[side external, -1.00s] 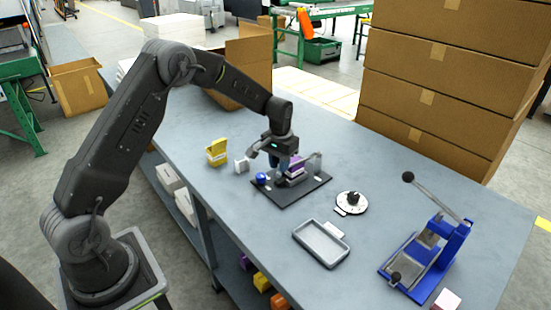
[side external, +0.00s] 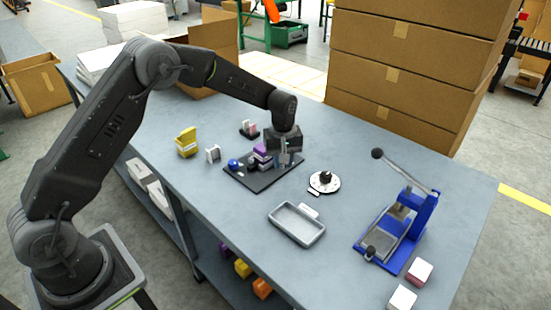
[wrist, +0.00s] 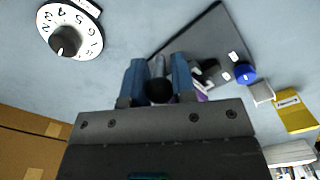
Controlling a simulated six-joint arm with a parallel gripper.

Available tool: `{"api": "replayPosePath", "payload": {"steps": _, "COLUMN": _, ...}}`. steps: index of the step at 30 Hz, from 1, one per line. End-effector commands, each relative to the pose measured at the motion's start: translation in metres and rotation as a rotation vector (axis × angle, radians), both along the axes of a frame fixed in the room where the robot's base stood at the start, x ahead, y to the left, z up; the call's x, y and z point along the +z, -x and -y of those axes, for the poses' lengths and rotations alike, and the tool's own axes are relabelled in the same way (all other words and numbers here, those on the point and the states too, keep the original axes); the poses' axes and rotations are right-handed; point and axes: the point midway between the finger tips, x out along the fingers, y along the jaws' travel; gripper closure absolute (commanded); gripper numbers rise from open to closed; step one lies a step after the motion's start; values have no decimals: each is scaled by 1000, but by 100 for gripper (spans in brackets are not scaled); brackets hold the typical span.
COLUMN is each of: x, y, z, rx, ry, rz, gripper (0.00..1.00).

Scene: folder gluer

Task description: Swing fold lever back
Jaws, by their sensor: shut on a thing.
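The folding fixture has a dark base plate (side external: 262,182) on the bench, with purple blocks (side external: 262,152) and a blue knob (side external: 234,164) on it. My gripper (side external: 285,160) points down over the right part of this plate. In the wrist view, the blue fingers of my gripper (wrist: 159,82) are shut on the round black end of the fold lever (wrist: 159,91), whose grey shaft runs up between them. The side view mostly hides the lever behind my gripper. The blue knob (wrist: 245,74) and part of the plate (wrist: 205,38) also show in the wrist view.
A numbered dial (side external: 324,183) and a grey tray (side external: 297,224) stand in front and right of the plate. A blue lever press (side external: 408,230) stands further right. A yellow holder (side external: 187,142) and a small white part (side external: 213,154) are on the left. Stacked cartons (side external: 410,75) rise behind.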

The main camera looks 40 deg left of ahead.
Motion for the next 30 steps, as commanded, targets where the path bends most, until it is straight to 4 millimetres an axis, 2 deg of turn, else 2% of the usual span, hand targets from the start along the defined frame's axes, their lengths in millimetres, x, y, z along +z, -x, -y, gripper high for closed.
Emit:
{"api": "replayPosePath", "payload": {"steps": 17, "x": 0, "y": -4, "z": 4, "rx": 32, "ry": 2, "rz": 6, "gripper": 100}}
{"api": "replayPosePath", "payload": {"steps": 18, "x": 0, "y": -4, "z": 4, "rx": 32, "ry": 2, "rz": 7, "gripper": 72}}
{"api": "replayPosePath", "payload": {"steps": 25, "x": 0, "y": -4, "z": 4, "rx": 31, "ry": 1, "rz": 3, "gripper": 50}}
{"api": "replayPosePath", "payload": {"steps": 30, "x": 0, "y": -3, "z": 3, "rx": 30, "ry": 0, "rz": 2, "gripper": 50}}
